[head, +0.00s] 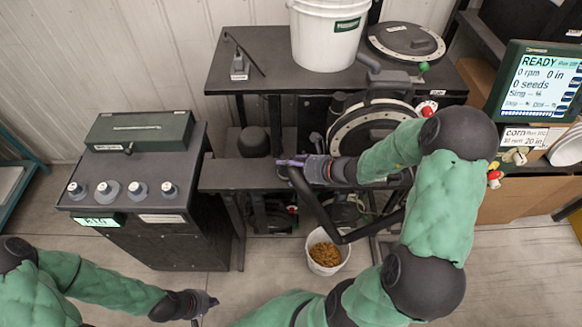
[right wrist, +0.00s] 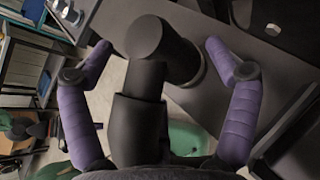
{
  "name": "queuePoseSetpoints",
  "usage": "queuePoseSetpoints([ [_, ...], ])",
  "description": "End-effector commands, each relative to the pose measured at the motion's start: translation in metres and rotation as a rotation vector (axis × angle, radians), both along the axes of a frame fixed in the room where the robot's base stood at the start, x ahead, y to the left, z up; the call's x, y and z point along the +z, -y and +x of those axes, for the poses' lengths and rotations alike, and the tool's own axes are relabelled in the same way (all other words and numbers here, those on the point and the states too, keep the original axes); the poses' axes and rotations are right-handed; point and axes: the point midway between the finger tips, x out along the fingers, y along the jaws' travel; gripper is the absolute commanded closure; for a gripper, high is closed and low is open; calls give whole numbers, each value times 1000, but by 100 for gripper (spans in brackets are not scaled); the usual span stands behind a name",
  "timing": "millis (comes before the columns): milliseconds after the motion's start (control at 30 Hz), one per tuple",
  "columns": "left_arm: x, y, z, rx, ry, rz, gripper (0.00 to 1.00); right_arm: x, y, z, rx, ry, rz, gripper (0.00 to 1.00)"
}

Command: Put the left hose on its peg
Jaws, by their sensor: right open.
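My right gripper (head: 290,162) reaches left over the low grey shelf, its purple fingers just right of a black round-topped cylinder (head: 254,142). In the right wrist view the purple fingers (right wrist: 160,70) are spread wide, with a black stepped cylinder (right wrist: 152,38) between them; contact cannot be told. A thick black tube (head: 318,208) bends down below my right gripper and back up to the right; I cannot tell whether it is the left hose. No peg is clearly identifiable. My left gripper (head: 207,303) is low at the front, away from the bench; its jaw opening is unclear.
A control box (head: 140,185) with several knobs stands left. The upper table (head: 270,70) holds a white bucket (head: 326,35) and a round disc housing (head: 405,42). Another disc unit (head: 372,130) stands below it. A bucket of seed (head: 325,252) sits on the floor. A monitor (head: 538,82) is at right.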

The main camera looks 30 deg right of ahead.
Motion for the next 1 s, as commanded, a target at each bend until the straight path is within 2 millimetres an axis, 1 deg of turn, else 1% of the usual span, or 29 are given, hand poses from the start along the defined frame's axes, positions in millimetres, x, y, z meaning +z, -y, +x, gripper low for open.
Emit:
queuePoseSetpoints([
  [300,0,0,0,0,0,0,100,23,20,-33,-4,2,-2,12],
  [500,0,0,0,0,0,0,100,33,29,-49,-5,1,-2,12],
  [700,0,0,0,0,0,0,100,36,32,-56,-6,-5,3,12],
  [1000,0,0,0,0,0,0,100,34,32,-57,-9,-9,6,12],
])
